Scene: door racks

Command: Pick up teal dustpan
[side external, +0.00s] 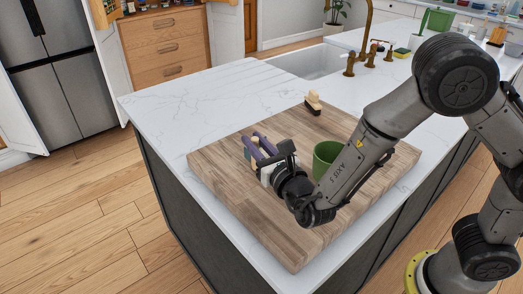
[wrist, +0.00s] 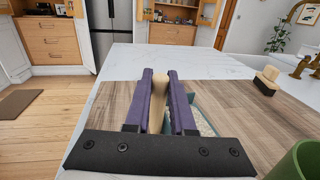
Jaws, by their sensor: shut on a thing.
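The teal dustpan (wrist: 205,122) shows partly in the wrist view, behind and beside the right finger, with a speckled pale inside. A pale wooden handle (wrist: 158,88) stands between my gripper's purple fingers, apparently the dustpan's. My gripper (wrist: 160,72) is shut on this handle. In the side view my gripper (side external: 256,145) is low over the wooden board, left of the green cup. The dustpan is mostly hidden there by my gripper and wrist. I cannot tell whether the dustpan touches the board.
A green cup (side external: 325,158) stands on the wooden board (side external: 222,160), close beside my arm. A small wooden brush (side external: 313,103) with dark bristles sits at the board's far edge. The white counter (side external: 190,107) is clear at the far left. A sink (side external: 310,62) lies behind.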

